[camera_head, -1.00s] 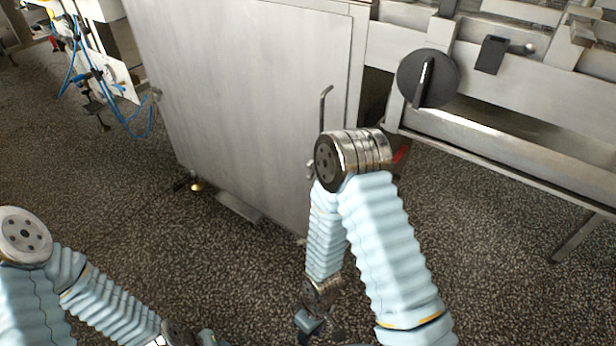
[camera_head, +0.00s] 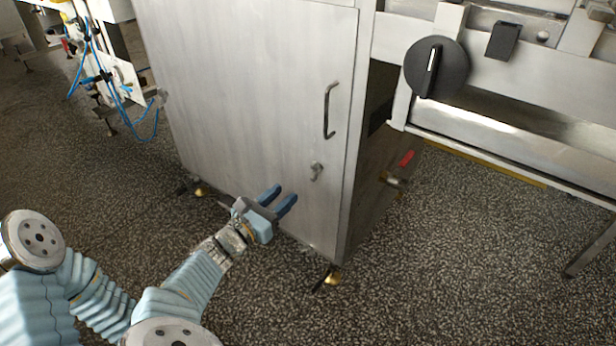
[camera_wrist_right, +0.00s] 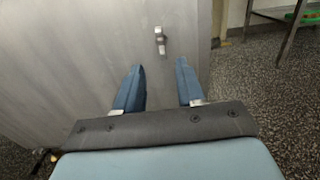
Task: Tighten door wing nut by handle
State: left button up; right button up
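The wing nut (camera_head: 317,171) is a small metal piece on the grey cabinet door (camera_head: 250,90), below the door's dark bar handle (camera_head: 329,110). It also shows in the right wrist view (camera_wrist_right: 160,40), just beyond the gap between the fingertips. My right gripper (camera_head: 285,193) has two blue fingers, apart and empty. It is in front of the lower door, left of and below the wing nut, not touching it. The open fingers also show in the right wrist view (camera_wrist_right: 159,66).
A red-handled valve (camera_head: 407,158) sticks out beside the cabinet's right side. A machine frame with a round black knob (camera_head: 436,67) stands at the right. Blue hoses (camera_head: 112,85) hang at the back left.

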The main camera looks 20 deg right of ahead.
aim_at(311, 172)
jog(key=b+x, duration=0.1)
jog(key=x, duration=0.9)
jog(key=shift+f, duration=0.1)
grip_shut()
